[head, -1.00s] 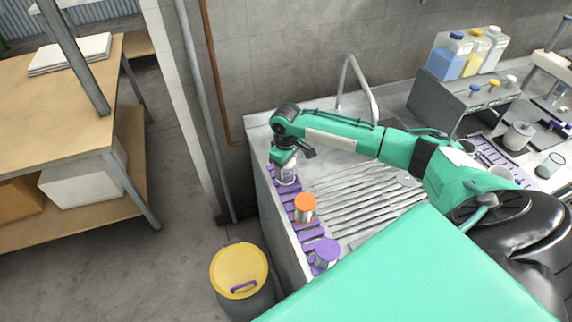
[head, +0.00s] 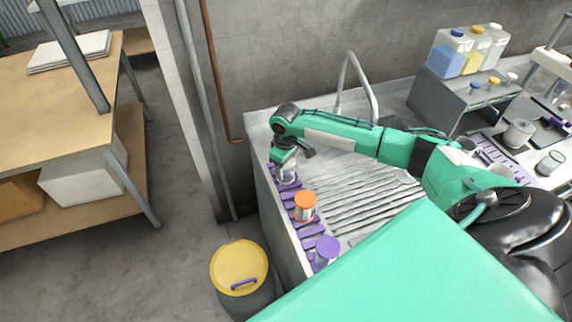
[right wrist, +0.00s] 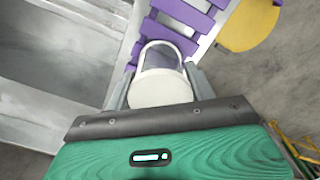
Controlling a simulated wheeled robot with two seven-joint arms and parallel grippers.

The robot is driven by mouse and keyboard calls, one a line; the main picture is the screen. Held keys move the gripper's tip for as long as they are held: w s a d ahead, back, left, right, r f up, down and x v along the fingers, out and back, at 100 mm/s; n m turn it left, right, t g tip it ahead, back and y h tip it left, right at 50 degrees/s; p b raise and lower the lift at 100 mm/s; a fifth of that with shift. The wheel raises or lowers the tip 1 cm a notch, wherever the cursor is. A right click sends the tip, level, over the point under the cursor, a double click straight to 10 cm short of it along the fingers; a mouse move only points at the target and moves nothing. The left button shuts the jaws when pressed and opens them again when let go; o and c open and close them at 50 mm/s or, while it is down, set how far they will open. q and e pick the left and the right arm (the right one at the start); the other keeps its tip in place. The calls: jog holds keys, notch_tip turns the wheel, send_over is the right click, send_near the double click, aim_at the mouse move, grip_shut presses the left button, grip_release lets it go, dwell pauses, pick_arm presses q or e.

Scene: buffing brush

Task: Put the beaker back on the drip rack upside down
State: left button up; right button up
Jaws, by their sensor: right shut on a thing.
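My right gripper (head: 286,165) is at the far end of the purple-slatted drip rack (head: 311,231), pointing down. It is shut on the beaker (head: 288,176), a clear glass vessel partly hidden by the gripper. In the right wrist view, the beaker (right wrist: 161,84) sits between the fingers, with a pale round end facing the camera and clear glass beyond it over the purple slats. It looks upside down; I cannot tell whether its rim touches the slats. My left gripper is not in view.
An orange-topped container (head: 305,200) and a purple-topped container (head: 327,248) stand nearer on the rack. A ribbed metal drainboard (head: 365,195) lies to the right, with a tap (head: 350,75) behind. A yellow-lidded bin (head: 239,265) stands on the floor.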

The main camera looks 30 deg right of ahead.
jog(key=shift+f, duration=0.1)
jog(key=o, duration=1.1)
notch_tip(320, 180, up, 12)
jog(key=b, duration=0.3)
jog(key=shift+r+b, duration=0.2)
jog(key=shift+b, duration=0.15)
jog(key=shift+r, duration=0.75)
